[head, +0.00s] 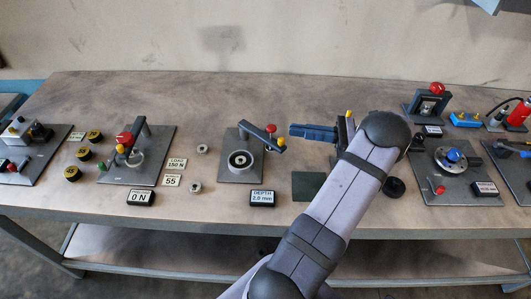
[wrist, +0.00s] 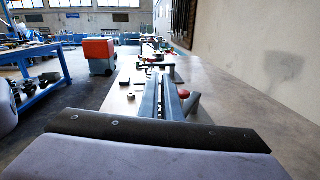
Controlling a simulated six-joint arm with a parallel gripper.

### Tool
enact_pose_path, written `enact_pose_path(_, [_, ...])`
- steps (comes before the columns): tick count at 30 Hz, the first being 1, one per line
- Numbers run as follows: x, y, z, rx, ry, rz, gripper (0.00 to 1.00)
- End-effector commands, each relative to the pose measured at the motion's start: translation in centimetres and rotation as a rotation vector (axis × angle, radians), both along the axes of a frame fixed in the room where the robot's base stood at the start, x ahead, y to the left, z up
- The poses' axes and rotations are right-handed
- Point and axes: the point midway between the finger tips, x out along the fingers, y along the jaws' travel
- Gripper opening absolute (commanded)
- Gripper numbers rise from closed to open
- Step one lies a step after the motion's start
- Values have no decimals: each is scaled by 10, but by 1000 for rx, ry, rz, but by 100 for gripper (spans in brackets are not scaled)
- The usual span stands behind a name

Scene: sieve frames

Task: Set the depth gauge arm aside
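The depth gauge arm (head: 259,137) is a dark bar on a post at the middle station. It has a red knob (head: 270,128) and a yellow end (head: 281,143). The bar reaches to the right, past the round black-and-white seat (head: 240,159) on the plate. My gripper (head: 293,130) points left, a little right of the gauge arm, and looks apart from it. Its blue fingers lie close together with nothing seen between them. In the wrist view a red knob (wrist: 183,93) shows just right of the fingers (wrist: 160,85).
A "DEPTH 2.0 mm" display (head: 262,198) stands in front of the station. A dark green pad (head: 306,186) lies to the right, partly near my arm. A lever station (head: 125,165) stands left, a dial station (head: 455,165) right. Small washers (head: 195,188) lie on the bench.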

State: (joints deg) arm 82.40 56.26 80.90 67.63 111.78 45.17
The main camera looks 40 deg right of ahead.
Motion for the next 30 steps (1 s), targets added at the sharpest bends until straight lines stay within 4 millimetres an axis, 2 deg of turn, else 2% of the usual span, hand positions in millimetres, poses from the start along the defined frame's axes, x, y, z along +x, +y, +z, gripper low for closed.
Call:
enact_pose_path(1, [-27, 3, 12, 79, -24, -32, 0])
enact_pose_path(4, [-45, 11, -5, 224, 38, -118, 0])
enact_pose_path(7, [-49, 30, -26, 434, 155, -168, 0])
enact_pose_path(12, [-41, 71, -61, 835, 427, -194, 0])
enact_pose_path(15, [-39, 79, -75, 991, 556, -209, 0])
enact_pose_path(22, [-38, 77, -92, 1194, 732, -237, 0])
enact_pose_path(30, [-37, 77, -92, 1250, 765, -233, 0])
